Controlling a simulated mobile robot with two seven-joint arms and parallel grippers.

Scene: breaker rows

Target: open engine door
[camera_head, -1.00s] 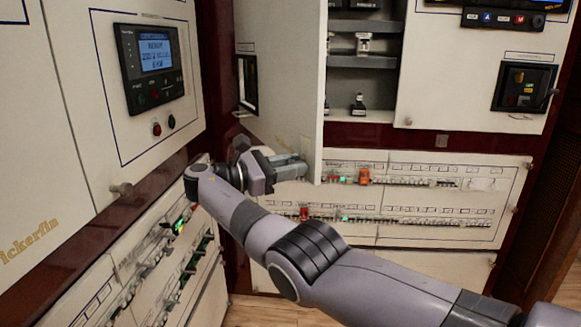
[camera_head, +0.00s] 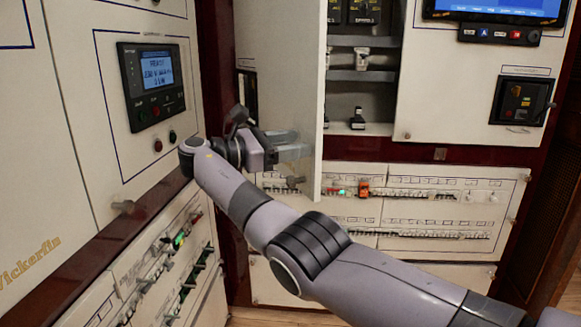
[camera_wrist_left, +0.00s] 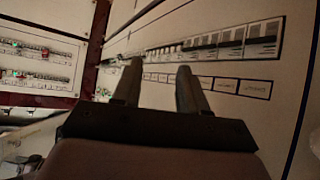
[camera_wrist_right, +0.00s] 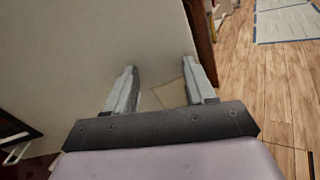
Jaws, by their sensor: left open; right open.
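The engine door, a tall white panel (camera_head: 277,80), stands swung out from a shelved cabinet in the head view. My right gripper (camera_head: 299,146) is open beside the door's left-hand face, near its lower free edge. In the right wrist view, the open fingers (camera_wrist_right: 158,67) point at the pale panel (camera_wrist_right: 80,60), with nothing held between them; whether they touch it I cannot tell. My left gripper is outside the head view. In the left wrist view its fingers (camera_wrist_left: 160,67) are apart and empty, before a white panel with a breaker row (camera_wrist_left: 230,42).
The open cabinet (camera_head: 362,75) has dark shelves with small devices. Breaker rows (camera_head: 420,194) lie below it. A control screen (camera_head: 157,68) is on the left wall, and a switch box (camera_head: 521,100) is at right.

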